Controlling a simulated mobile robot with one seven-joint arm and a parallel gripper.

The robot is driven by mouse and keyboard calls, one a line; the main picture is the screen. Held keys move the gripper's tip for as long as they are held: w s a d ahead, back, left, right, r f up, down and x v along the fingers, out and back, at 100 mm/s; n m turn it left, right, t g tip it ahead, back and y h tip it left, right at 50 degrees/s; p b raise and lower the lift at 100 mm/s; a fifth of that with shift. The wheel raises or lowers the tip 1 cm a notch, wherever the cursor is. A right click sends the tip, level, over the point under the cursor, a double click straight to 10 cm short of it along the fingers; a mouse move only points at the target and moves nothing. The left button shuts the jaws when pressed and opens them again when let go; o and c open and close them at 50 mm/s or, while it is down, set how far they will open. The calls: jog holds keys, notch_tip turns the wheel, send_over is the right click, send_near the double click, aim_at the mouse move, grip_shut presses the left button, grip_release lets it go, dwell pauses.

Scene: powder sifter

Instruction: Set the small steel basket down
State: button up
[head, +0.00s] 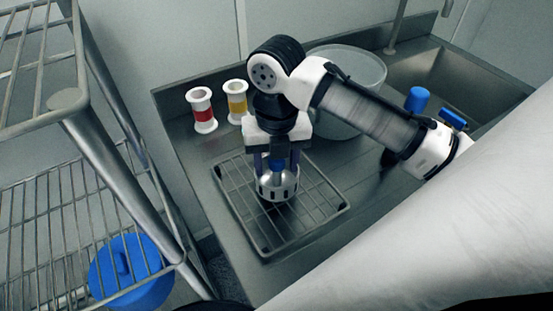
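The small steel basket (277,190) is a short, round, slotted cup. It is upright over the wire rack (325,210) on the steel counter; I cannot tell whether it touches the wires. My gripper (276,170) points straight down at the basket, its two dark fingers spread about as wide as the basket's rim, one on each side. A blue part (277,165) shows between the fingers, above or inside the basket. The fingertips meet the rim in the picture, but whether they press on it is not clear.
Two white spools, one with a red band (202,112) and one with a yellow band (237,104), stand behind the rack. A big grey tub (350,70) is behind my arm. A sink (460,85) lies right. Wire shelving (60,190) with a blue lid (130,275) stands left.

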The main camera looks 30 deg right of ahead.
notch_tip(320, 180, up, 12)
jog(key=shift+r+b, duration=0.2)
jog(key=shift+b, duration=0.15)
dwell(0.4)
jog(key=shift+s+f, duration=0.1)
jog(key=shift+s, duration=0.05)
